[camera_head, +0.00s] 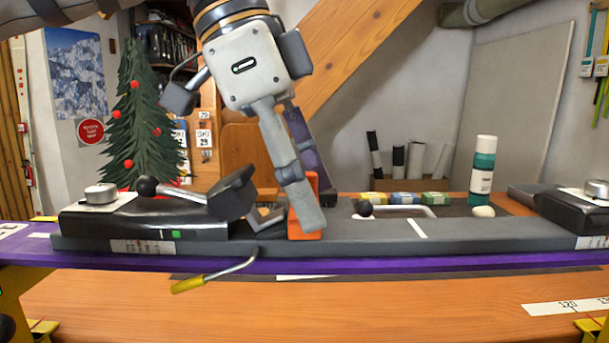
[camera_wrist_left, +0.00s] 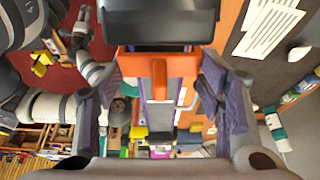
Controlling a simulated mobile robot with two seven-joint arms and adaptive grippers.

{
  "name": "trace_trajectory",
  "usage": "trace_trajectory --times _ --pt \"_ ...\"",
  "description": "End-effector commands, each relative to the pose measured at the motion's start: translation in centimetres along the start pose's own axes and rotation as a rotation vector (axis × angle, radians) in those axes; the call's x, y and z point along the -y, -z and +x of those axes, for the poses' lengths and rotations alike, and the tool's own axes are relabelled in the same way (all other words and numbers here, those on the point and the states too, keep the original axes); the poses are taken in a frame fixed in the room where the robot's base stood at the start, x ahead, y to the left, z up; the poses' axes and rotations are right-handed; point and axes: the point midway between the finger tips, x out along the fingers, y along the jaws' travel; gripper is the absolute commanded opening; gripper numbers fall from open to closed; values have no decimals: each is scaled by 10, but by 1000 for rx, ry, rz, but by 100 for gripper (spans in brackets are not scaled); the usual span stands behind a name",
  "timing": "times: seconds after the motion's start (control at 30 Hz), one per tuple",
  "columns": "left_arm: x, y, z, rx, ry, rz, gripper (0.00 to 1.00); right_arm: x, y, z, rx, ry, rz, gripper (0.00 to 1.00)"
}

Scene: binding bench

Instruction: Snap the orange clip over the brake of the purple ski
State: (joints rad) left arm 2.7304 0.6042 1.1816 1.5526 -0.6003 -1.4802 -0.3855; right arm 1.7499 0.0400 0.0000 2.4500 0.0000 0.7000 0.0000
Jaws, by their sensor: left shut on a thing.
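My left gripper (camera_head: 307,212) points down over the purple ski (camera_head: 335,266) and is shut on the orange clip (camera_head: 318,190). The clip is at the grey binding rail on the ski, just right of a raised black heel part (camera_head: 232,193); I cannot tell whether it touches the rail. In the left wrist view the orange clip (camera_wrist_left: 160,78) sits between the fingers. A brake arm (camera_head: 235,266) of bent wire with a yellow tip (camera_head: 188,285) sticks out below the ski's near edge. My fingers partly hide the clip. My right gripper is not in view.
A lever with a black ball (camera_head: 147,187) rises at the left binding block. Behind the rail stand a green bottle (camera_head: 482,172) and small coloured boxes (camera_head: 405,199). A second black block (camera_head: 565,207) is at right. The wooden bench front (camera_head: 400,310) is mostly clear.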

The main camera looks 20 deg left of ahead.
Motion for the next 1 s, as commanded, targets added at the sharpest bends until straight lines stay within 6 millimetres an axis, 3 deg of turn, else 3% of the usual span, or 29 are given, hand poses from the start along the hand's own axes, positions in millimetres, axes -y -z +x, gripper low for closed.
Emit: trace_trajectory --times 1.0 --pt "0 -8 18 1 0 0 30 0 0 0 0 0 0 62"
